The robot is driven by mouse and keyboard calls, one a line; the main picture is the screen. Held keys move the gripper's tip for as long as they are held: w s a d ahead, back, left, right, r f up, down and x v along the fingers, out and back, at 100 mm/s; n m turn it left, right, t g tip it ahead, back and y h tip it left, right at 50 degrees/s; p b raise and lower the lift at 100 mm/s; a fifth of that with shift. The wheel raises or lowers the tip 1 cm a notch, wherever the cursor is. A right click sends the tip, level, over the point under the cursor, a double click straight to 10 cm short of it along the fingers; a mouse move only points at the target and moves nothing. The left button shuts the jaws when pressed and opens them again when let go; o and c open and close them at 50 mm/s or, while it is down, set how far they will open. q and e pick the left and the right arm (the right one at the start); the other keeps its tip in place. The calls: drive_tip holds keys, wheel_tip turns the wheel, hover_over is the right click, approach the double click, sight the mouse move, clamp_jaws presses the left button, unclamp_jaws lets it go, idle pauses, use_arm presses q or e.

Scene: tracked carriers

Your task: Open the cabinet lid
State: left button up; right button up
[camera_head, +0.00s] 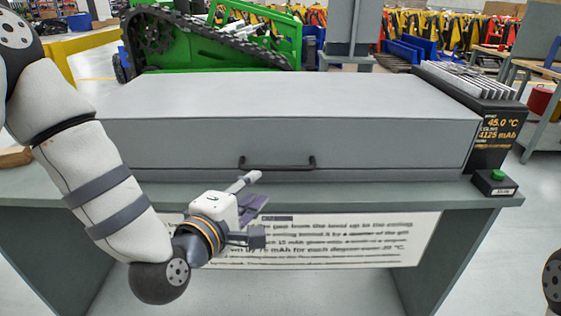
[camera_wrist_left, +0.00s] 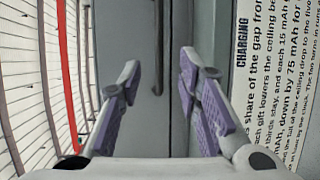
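The grey cabinet (camera_head: 300,140) is a long, low box on a workbench, and its lid (camera_head: 290,95) is down. A dark bar handle (camera_head: 278,167) is on the middle of its front face. The handle also shows in the left wrist view (camera_wrist_left: 158,50), beyond the fingertips and near the top. My left gripper (camera_head: 254,207) is in front of the bench, below and a little left of the handle, apart from it. In the left wrist view its purple-padded fingers (camera_wrist_left: 160,72) are spread with nothing between them. My right gripper is out of view.
The workbench (camera_head: 50,182) has a sign with printed text (camera_head: 340,240) on its front. A black unit with a lit display (camera_head: 495,130) and a green-button box (camera_head: 495,182) stand at the right end. A green tracked machine (camera_head: 215,45) is behind.

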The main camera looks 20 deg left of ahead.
sight(276, 169)
use_arm(q)
drive_tip(key=b+x, duration=0.1)
drive_tip(key=x, duration=1)
drive_tip(key=shift+w+d, duration=0.1)
drive_tip(key=shift+w, duration=0.3)
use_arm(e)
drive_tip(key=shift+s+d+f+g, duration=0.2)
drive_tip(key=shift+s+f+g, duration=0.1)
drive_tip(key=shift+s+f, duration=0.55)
use_arm(q)
drive_tip(key=shift+c, duration=0.2)
clamp_jaws()
